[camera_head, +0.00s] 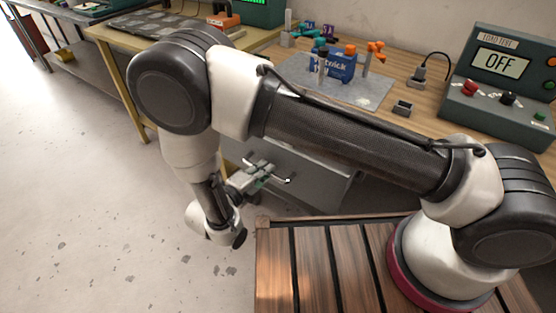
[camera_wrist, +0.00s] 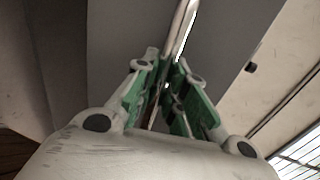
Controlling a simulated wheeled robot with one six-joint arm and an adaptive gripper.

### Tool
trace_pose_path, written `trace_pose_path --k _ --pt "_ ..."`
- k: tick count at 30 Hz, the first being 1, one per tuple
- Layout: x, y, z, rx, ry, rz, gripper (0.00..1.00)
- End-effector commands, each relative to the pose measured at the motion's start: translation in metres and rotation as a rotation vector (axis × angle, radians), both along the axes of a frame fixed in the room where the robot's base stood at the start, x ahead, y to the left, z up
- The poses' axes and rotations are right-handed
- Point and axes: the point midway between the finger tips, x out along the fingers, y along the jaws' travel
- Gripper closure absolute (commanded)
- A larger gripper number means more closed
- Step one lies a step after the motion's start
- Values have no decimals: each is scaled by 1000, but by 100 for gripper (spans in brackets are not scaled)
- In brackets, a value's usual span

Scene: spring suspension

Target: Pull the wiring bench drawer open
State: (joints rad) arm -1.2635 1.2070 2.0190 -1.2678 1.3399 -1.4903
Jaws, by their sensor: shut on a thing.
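The wiring bench drawer (camera_head: 318,178) has a plain grey front below the bench top, partly covered by my arm in the head view. Its grey front also fills the upper part of the wrist view (camera_wrist: 225,45). A thin metal bar handle (camera_wrist: 183,22) runs from the drawer front down between my fingers. My gripper (camera_head: 268,177) is at the drawer front, with its green-sided fingers (camera_wrist: 168,82) closed around the handle. The finger pads and the held stretch of handle are mostly hidden. How far the drawer stands out from the bench is hard to tell.
The bench top holds a grey mat (camera_head: 345,88) with small tools, a blue box (camera_head: 342,66) and a load test unit (camera_head: 500,75). A yellow-legged table (camera_head: 120,65) stands at left. The floor (camera_head: 90,220) left of my arm is clear.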

Motion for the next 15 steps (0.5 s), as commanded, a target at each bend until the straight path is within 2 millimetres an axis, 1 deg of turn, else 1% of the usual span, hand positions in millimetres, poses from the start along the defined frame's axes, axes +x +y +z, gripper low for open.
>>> trace_pose_path --k 1,6,10,15 --pt "-8 7 -1 1 0 5 100" --pt "-27 20 -1 1 0 4 100" --pt "-35 25 -1 1 1 2 100" --pt "-39 28 -1 0 0 0 100"
